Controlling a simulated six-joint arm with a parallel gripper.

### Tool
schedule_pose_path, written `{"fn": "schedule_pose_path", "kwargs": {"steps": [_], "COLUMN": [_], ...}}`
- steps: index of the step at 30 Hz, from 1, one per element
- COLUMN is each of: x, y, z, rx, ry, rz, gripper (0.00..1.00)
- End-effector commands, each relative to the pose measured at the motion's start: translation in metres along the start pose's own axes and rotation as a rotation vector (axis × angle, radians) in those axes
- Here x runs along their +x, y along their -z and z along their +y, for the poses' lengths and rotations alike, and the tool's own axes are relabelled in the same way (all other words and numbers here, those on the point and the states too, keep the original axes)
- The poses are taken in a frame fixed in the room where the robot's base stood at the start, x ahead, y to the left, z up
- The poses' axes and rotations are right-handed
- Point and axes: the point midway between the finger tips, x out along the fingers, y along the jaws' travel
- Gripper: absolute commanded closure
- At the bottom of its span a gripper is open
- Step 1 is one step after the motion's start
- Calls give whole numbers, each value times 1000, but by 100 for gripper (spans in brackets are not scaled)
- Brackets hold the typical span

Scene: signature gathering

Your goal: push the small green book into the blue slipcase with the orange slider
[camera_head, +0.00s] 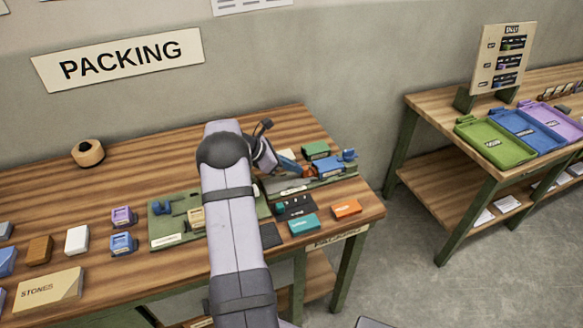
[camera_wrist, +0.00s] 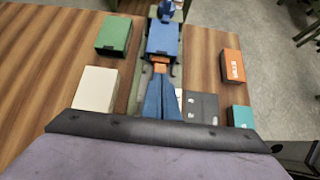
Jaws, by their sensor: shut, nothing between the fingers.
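The blue slipcase (camera_head: 330,166) lies on a green base on the packing table; in the wrist view the slipcase (camera_wrist: 163,38) is straight ahead of my fingers. A small orange piece, which looks like the slider (camera_wrist: 160,67), sits at the slipcase's near end. My gripper (camera_wrist: 158,75) is shut and empty, its tips right at the orange piece; contact cannot be told. A green block (camera_head: 315,150) lies on the table beside the base, left of the slipcase in the wrist view (camera_wrist: 114,35). I cannot tell whether it is the small green book; no other is clearly visible.
A cream block (camera_wrist: 96,88) stands left of my fingers. My forearm hides part of the table's middle. Another green base (camera_head: 165,228) is left of it.

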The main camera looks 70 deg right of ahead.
Motion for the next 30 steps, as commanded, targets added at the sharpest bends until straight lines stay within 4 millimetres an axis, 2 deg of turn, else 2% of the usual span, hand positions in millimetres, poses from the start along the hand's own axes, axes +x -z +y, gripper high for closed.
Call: {"fn": "schedule_pose_path", "kwargs": {"steps": [5,21,30], "x": [-7,-89,-103], "y": [-5,-2,1], "z": [-2,0,-1], "rx": [2,0,0], "ry": [5,-1,0], "rz": [-6,-3,-3], "gripper": [100,100,100]}}
